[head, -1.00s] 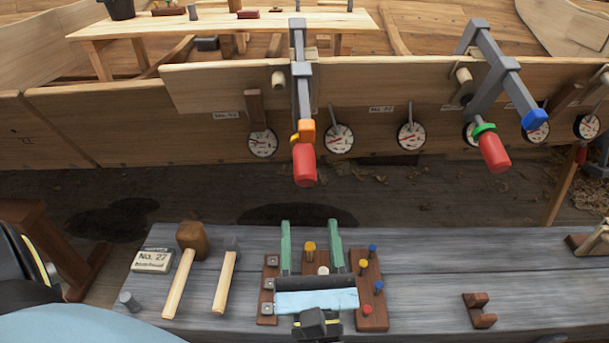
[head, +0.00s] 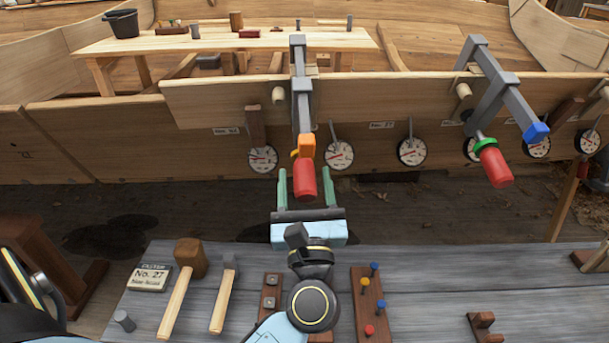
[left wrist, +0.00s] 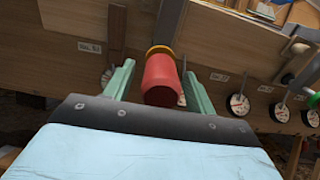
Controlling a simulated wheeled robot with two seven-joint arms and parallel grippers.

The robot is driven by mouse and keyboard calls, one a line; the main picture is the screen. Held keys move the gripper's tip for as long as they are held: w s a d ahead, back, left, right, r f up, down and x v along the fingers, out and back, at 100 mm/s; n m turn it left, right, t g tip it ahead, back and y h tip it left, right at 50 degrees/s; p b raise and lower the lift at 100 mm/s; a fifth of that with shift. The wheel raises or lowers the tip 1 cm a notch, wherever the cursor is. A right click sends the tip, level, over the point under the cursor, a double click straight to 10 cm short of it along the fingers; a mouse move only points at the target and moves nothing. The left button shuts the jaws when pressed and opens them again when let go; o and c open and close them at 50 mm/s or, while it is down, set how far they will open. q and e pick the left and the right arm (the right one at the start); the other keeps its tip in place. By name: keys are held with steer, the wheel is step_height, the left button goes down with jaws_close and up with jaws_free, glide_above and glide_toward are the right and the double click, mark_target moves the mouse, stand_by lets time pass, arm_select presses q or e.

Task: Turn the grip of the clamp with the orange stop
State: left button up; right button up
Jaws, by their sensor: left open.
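The clamp with the orange stop (head: 306,146) hangs on the plank edge near the middle of the head view, its grey bar upright. Its red grip (head: 305,181) points down below the stop. My left gripper (head: 305,180) is open, with one green finger on each side of the red grip and gaps showing. In the left wrist view the red grip (left wrist: 161,79) also appears between the two green fingers (left wrist: 157,80). I cannot tell how far along the grip the fingertips reach. My right gripper is not seen.
A second clamp with a green collar, blue stop (head: 536,132) and red grip (head: 496,167) stands to the right. Several dials (head: 339,155) line the plank. The grey bench (head: 430,290) carries a mallet (head: 190,257), a hammer (head: 229,262) and a card (head: 150,277).

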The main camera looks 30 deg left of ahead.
arm_select(q)
steer(key=shift+w+a+r, duration=0.25)
steer(key=shift+w+a, duration=0.1)
steer(key=shift+w, duration=0.15)
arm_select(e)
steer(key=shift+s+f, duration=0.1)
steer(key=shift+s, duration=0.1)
arm_select(q)
steer(key=c, duration=1)
steer(key=shift+m+p, duration=0.8)
steer(key=shift+p, duration=0.1)
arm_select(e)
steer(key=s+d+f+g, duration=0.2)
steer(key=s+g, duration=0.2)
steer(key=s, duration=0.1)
arm_select(q)
steer(key=m+p, duration=0.3)
steer(key=m, duration=0.1)
steer(key=shift+s, duration=0.1)
steer(key=shift+m+p, duration=0.3)
steer(key=shift+p, duration=0.05)
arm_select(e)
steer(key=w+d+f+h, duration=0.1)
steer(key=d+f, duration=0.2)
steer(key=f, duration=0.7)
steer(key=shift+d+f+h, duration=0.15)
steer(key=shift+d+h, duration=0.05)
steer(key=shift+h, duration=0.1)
